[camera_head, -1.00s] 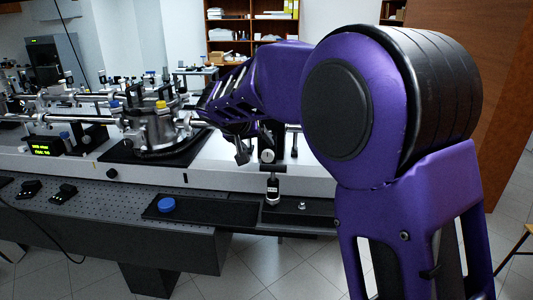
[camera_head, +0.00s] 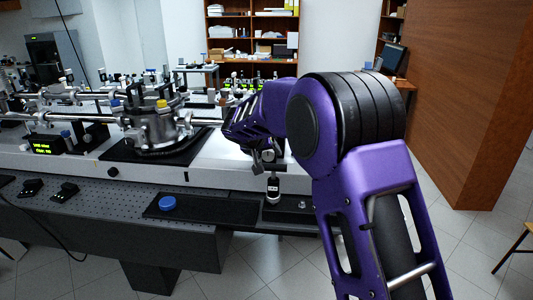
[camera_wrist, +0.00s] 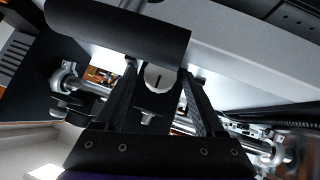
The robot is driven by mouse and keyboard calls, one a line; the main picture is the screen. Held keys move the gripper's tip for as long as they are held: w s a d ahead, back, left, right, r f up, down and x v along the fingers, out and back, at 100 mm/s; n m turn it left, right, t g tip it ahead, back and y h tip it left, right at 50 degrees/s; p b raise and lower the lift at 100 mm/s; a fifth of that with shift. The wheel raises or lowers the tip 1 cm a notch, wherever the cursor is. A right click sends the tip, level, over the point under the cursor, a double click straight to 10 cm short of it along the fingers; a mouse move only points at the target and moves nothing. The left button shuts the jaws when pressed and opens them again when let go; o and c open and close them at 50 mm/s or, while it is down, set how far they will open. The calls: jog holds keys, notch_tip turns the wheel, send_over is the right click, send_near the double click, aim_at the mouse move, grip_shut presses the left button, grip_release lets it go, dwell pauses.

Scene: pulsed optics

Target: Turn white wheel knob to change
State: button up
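The white wheel knob (camera_wrist: 158,77) shows in the wrist view as a pale round face with a dark slot. It lies between the tips of my gripper's two dark fingers. My gripper (camera_wrist: 157,70) is open, with a finger on each side of the knob and some space visible beside it. I cannot tell how far the tips reach along the knob's depth. In the head view the knob (camera_head: 268,155) is a small pale disc at the front of the bench, partly hidden by my gripper (camera_head: 262,160).
A black cylinder (camera_wrist: 118,30) crosses the wrist view just beyond the fingertips. In the head view a black-and-white post (camera_head: 273,188) stands below the knob. A metal chamber (camera_head: 155,125) is to the left, and a blue cap (camera_head: 167,203) lies on a dark plate.

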grip_shut()
jog(key=shift+a+f+b, duration=0.1)
jog(key=shift+f+b, duration=0.05)
jog(key=shift+b, duration=0.25)
jog(key=shift+f+n+h+b, duration=0.1)
jog(key=shift+n+h+b, duration=0.2)
jog(key=shift+h, duration=0.1)
jog(key=shift+a+f+n+h+b, duration=0.1)
jog(key=shift+a+n+h+b, duration=0.1)
jog(key=shift+n+h+b, duration=0.5)
jog(key=h+b, duration=0.1)
jog(key=n+t+h+b, duration=0.1)
jog(key=h+b, duration=0.1)
jog(key=shift+a+f+n+h, duration=0.15)
jog(key=shift+a+n+h, duration=0.05)
jog(key=shift+n+h, duration=0.1)
jog(key=n+h, duration=0.1)
jog(key=n+t+h+b, duration=0.1)
jog(key=n+h+b, duration=0.1)
jog(key=shift+a+f+h, duration=0.1)
jog(key=shift+f+h, duration=0.15)
jog(key=shift+h, duration=0.05)
jog(key=shift+f+n+t+h+b, duration=0.15)
jog(key=shift+n+t+h+b, duration=0.9)
jog(key=shift+n+t, duration=0.5)
jog(key=shift+n, duration=0.25)
